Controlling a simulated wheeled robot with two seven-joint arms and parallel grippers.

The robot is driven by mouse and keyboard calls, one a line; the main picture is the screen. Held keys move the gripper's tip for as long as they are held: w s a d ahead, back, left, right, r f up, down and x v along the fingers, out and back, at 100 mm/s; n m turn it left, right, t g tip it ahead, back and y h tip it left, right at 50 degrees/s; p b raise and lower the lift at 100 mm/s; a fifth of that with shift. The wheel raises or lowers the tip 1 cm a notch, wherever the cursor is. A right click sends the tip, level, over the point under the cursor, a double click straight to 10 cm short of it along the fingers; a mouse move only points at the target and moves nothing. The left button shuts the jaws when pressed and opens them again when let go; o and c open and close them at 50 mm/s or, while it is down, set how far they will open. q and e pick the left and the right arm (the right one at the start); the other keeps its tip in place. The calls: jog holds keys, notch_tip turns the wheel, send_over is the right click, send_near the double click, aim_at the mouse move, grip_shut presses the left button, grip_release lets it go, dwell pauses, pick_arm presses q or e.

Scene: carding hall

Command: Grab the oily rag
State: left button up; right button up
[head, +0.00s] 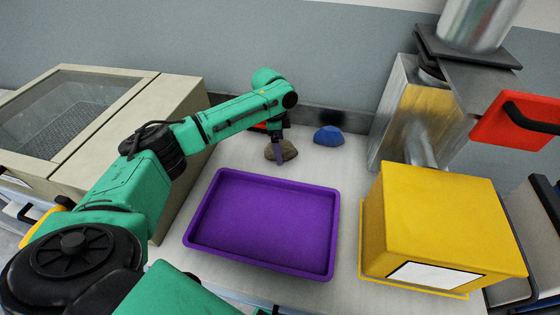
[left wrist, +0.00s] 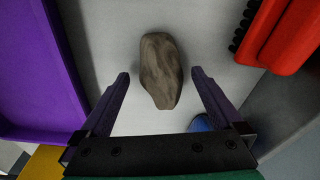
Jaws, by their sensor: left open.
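A brown-grey crumpled lump, which looks like the oily rag (head: 289,151), lies on the pale worktop behind the purple tray. In the left wrist view the rag (left wrist: 160,70) is in the middle, longer than it is wide. My left gripper (head: 277,158) is over the rag, pointing down, and hides part of it in the head view. Its two dark purple fingers are open, with the fingertips (left wrist: 160,76) on either side of the rag's outline and gaps on both sides. I cannot tell how high they are above the worktop. My right gripper is not in view.
The purple tray (head: 265,220) is empty in front of the rag. A blue lump (head: 328,136) lies just right of the rag. A red object with black bristles (left wrist: 285,35) is behind it. A beige glass-topped case (head: 180,115) stands left, a yellow box (head: 440,220) right.

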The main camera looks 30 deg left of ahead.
pick_arm(q)
jog(key=shift+w+f, duration=0.15)
jog(key=shift+f, duration=0.55)
jog(key=shift+w+r, duration=0.1)
jog(key=shift+r, duration=0.15)
jog(key=c, duration=1.3)
